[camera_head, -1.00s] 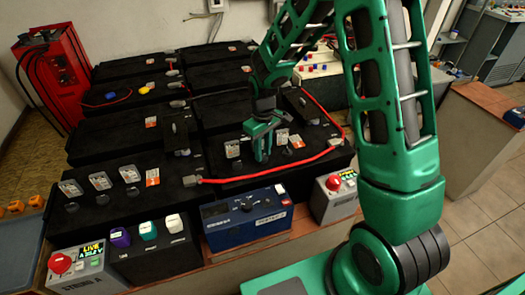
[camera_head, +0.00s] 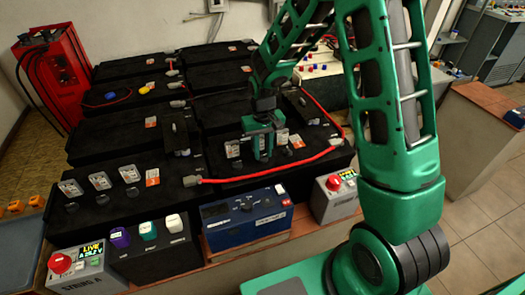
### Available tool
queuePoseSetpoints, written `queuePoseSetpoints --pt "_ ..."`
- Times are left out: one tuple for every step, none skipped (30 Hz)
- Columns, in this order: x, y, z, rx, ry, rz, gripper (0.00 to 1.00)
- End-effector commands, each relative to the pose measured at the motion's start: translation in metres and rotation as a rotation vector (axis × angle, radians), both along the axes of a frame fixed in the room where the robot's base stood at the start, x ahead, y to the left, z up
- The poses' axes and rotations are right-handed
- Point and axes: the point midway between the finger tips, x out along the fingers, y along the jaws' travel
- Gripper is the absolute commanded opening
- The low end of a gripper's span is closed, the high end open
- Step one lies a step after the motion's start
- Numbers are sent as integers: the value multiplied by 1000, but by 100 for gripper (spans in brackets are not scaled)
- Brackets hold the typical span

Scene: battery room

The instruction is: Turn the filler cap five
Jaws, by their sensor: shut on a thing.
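My gripper (camera_head: 262,152) points down over the front right battery (camera_head: 225,178), its fingers at the row of filler caps on top. It is shut on a filler cap, which its fingers mostly hide. Another dark cap (camera_head: 287,151) sits just right of the fingers, and one (camera_head: 237,165) sits to their left. Small labels, among them one left of the gripper (camera_head: 232,148), stand behind the caps. The front left battery (camera_head: 105,205) has its own caps (camera_head: 133,191) and labels. I cannot read numbers on the labels.
A red cable (camera_head: 270,178) arcs in front of the gripper between terminals. A blue meter box (camera_head: 246,218), a grey box with a red knob (camera_head: 337,196) and another reading "LIVE" (camera_head: 88,268) stand along the front. A red charger (camera_head: 55,72) stands at back left.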

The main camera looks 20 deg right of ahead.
Motion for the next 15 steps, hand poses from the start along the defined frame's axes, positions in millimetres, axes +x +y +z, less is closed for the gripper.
queuePoseSetpoints --pt "3 -1 2 0 -8 -3 3" --pt "3 -1 2 0 -8 -3 3" --pt "3 -1 2 0 -8 -3 3" --pt "3 -1 2 0 -8 -3 3" --pt "3 -1 2 0 -8 -3 3" --pt "3 -1 2 0 -8 -2 3" --pt "3 -1 2 0 -8 -2 3" --pt "3 -1 2 0 -8 -2 30" --pt "3 -1 2 0 -8 -2 39" --pt "3 -1 1 0 -7 -2 44" --pt "2 -1 1 0 -6 -2 44" --pt "2 -1 1 0 -6 -1 44" --pt "2 -1 1 0 -5 -1 44" --pt "2 -1 1 0 -5 -1 44" --pt "2 0 1 0 -4 -1 44"
